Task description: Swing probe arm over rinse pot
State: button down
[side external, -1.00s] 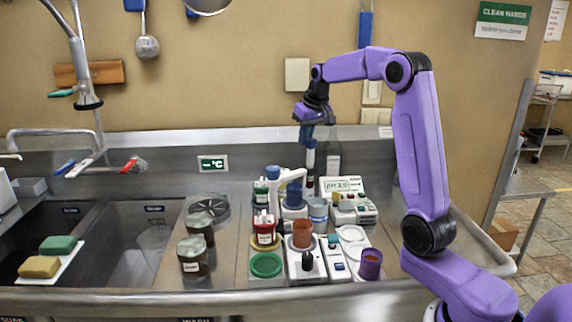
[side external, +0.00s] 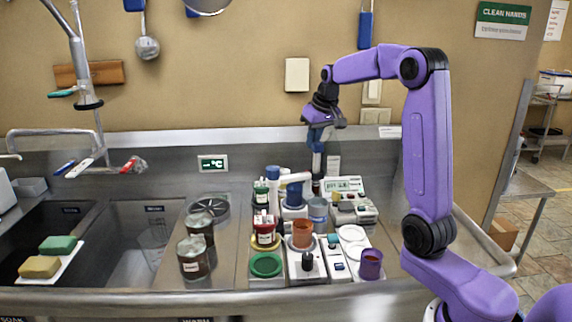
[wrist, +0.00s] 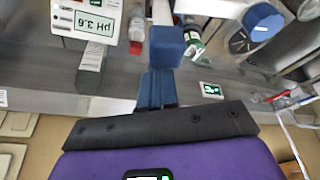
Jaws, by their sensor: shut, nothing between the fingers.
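My gripper (side external: 317,174) is shut and empty, pointing down behind the probe stand near the back wall; its blue fingers also show in the wrist view (wrist: 164,48). The white probe arm (side external: 296,179) runs sideways on a stand with a blue part (side external: 294,194), and a blue cap (side external: 272,172) is at its left end. In the wrist view the white arm (wrist: 210,7) and a blue knob (wrist: 262,22) lie beyond my fingertips, apart from them. A light blue cup (side external: 317,207) stands right of the stand. I cannot tell which cup is the rinse pot.
A pH meter (side external: 343,186) stands to the right. An orange cup (side external: 302,234), a jar on a yellow ring (side external: 264,231), a green ring (side external: 266,265) and a purple cup (side external: 371,264) crowd the front. Lidded jars (side external: 193,258) stand left, beside the sink.

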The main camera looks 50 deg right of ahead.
jog(key=shift+s+a, duration=0.25)
jog(key=shift+s, duration=0.35)
jog(key=shift+s+a, duration=0.2)
jog(key=shift+s, duration=0.35)
jog(key=shift+w, duration=0.1)
jog(key=shift+w+d, duration=0.1)
notch_tip(320, 180, up, 6)
jog(key=w, duration=0.1)
jog(key=shift+d, duration=0.3)
jog(key=shift+a+r, duration=0.1)
dwell(1.6)
